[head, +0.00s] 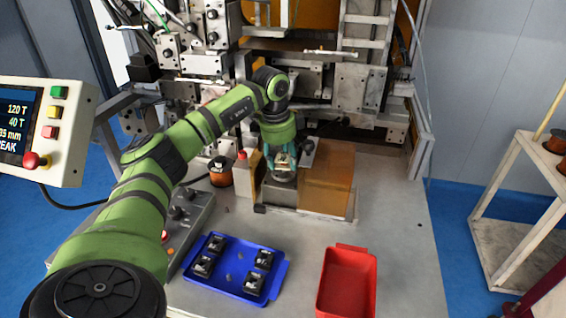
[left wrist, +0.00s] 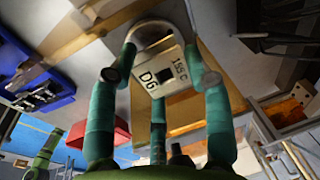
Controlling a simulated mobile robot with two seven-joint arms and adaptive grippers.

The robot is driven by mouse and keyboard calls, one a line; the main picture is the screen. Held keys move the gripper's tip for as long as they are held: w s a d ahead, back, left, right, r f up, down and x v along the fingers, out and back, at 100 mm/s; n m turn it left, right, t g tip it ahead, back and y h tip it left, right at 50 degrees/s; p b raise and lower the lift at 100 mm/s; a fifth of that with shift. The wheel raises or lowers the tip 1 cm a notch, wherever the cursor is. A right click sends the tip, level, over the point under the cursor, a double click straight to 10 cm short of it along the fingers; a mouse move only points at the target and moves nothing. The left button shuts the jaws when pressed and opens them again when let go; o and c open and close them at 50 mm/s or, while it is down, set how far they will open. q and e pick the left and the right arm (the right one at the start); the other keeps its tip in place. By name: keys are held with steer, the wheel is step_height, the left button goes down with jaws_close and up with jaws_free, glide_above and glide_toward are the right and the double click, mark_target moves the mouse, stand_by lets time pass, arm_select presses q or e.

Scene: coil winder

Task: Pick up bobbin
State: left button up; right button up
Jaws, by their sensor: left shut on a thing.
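My left gripper (head: 284,166) points down in front of the machine, beside the amber block. In the left wrist view its teal fingers (left wrist: 160,76) are shut around a pale labelled piece (left wrist: 178,92), which I take to be the bobbin. The piece has a rounded grey rim, a dark square in its face and the marking "155 C". In the head view only a grey part of it shows under the fingers, low over a metal block; I cannot tell whether it touches. My right gripper is not in view.
A blue tray (head: 233,269) with several black parts and a red bin (head: 347,284) stand at the front of the table. A copper spool (head: 221,172) stands left of the gripper. The amber block (head: 328,175) is close on its right. The table's right side is clear.

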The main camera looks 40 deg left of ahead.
arm_select(q)
step_height(320, 180, up, 17)
steer(key=b, duration=0.1)
stand_by(0.6)
